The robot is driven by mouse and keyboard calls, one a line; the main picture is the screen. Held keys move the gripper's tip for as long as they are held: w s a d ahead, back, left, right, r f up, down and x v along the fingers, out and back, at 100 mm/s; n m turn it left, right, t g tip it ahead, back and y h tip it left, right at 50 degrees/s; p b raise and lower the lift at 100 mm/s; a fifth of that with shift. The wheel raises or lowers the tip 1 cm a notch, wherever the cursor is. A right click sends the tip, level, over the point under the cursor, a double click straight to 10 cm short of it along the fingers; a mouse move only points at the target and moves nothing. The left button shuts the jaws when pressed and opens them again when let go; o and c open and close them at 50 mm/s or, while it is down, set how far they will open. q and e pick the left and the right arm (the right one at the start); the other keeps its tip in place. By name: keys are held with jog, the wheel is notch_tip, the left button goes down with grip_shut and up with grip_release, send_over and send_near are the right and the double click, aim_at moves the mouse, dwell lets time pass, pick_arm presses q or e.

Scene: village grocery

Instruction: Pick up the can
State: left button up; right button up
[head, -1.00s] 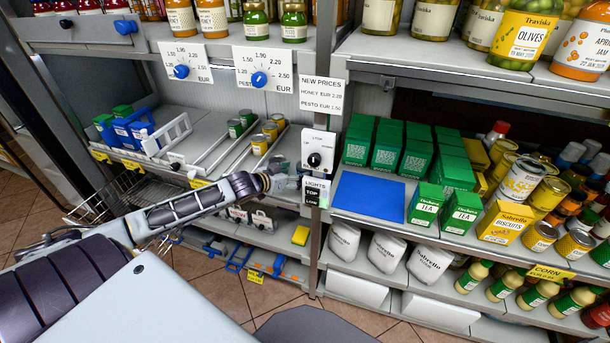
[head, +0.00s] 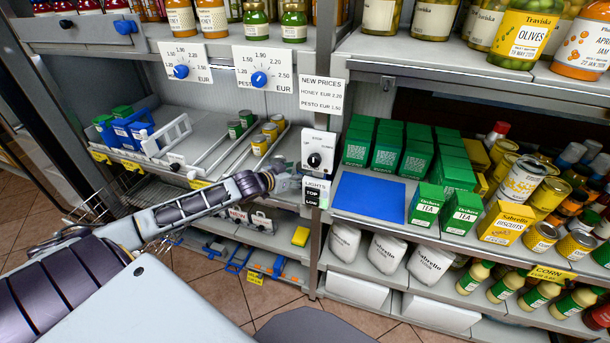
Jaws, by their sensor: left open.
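Several cans are in view, and I cannot tell which one is meant. Small yellow cans (head: 260,145) and green cans (head: 236,130) stand in the wire-divided lanes of the left shelf. Larger corn cans (head: 540,237) stand on the right shelf. My left gripper (head: 296,183) is open, in front of the shelf edge just below the yellow cans and beside the lights panel. It looks empty, though its fingers are small and hard to make out. My right gripper is not in view.
A white dial box (head: 318,151) and the lights panel (head: 316,192) are on the post close to my left gripper. A blue mat (head: 369,196) lies bare on the right shelf, with green tea boxes (head: 426,203) beside it. A wire basket (head: 90,210) hangs at left.

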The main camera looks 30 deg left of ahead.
pick_arm(q)
jog(key=shift+w+f, duration=0.2)
jog(key=shift+w, duration=0.15)
jog(key=shift+w+d+f, duration=0.1)
jog(key=shift+w+f, duration=0.25)
jog(key=shift+w, duration=0.2)
jog(key=shift+w+d+f+b, duration=0.1)
jog(key=shift+w+f+b, duration=0.25)
jog(key=shift+w, duration=0.15)
jog(key=shift+w+d+f, duration=0.1)
jog(key=shift+w+f, duration=0.15)
jog(key=shift+w, duration=0.55)
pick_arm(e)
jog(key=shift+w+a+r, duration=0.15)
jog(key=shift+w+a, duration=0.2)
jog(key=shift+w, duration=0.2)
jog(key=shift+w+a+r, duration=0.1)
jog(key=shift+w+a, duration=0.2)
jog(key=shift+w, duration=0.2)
